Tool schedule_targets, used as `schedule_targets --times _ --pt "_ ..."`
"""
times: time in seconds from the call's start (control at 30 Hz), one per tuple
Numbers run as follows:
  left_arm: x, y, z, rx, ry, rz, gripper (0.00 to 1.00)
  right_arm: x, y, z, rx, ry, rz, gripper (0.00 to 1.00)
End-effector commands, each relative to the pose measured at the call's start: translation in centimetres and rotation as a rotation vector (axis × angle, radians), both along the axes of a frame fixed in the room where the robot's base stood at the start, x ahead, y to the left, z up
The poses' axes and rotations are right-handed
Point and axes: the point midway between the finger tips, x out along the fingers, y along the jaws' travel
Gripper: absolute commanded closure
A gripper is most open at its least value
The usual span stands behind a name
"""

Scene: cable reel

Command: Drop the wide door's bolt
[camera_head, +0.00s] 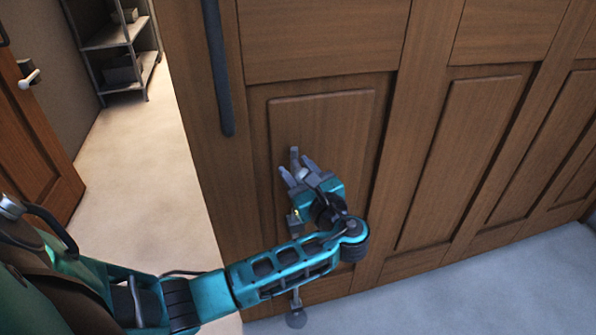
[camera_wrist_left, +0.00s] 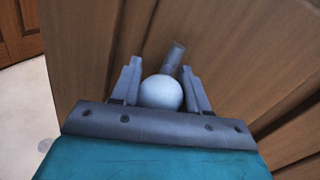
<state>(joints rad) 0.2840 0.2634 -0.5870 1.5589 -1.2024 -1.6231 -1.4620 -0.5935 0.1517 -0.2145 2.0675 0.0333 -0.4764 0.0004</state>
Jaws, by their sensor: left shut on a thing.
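The wide door (camera_head: 325,120) is brown panelled wood and fills the middle and right of the head view. Its bolt has a pale round knob (camera_wrist_left: 161,92) and a grey rod end (camera_wrist_left: 174,57) beyond it in the left wrist view. My left gripper (camera_head: 300,173) is at the lower door panel, with its fingers on both sides of the knob, shut on it. A grey rod (camera_head: 296,298) shows below my arm, down to a round grey piece (camera_head: 297,318) near the floor. My arm hides the stretch between. My right gripper is not in view.
A long dark handle (camera_head: 219,70) runs down the wide door near its left edge. Left of that edge is an opening with bare pale floor (camera_head: 145,170). Another brown door (camera_head: 35,140) with a lever handle stands far left. A shelf rack (camera_head: 122,55) stands at the back.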

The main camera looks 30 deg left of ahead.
Motion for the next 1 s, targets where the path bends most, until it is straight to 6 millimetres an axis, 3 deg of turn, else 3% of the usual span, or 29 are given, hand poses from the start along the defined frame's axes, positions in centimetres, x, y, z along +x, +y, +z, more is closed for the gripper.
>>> schedule_targets --times 0.27,0.5,0.6,0.97,1.0 --pt "0.0 0.0 -0.8 0.0 0.005 0.001 1.0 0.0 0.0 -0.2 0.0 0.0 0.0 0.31" --pt "-0.1 0.0 -5.8 0.0 0.005 0.002 1.0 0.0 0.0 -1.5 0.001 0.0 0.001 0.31" --pt "0.0 -0.1 -7.1 0.0 0.002 0.001 1.0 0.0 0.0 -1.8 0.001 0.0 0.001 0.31" --pt "-0.1 -0.1 -7.7 -0.003 0.008 -0.002 1.0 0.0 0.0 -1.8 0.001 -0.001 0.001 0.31" --pt "-0.1 -0.1 -7.7 -0.003 0.008 -0.002 0.52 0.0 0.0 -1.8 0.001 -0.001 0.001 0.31"
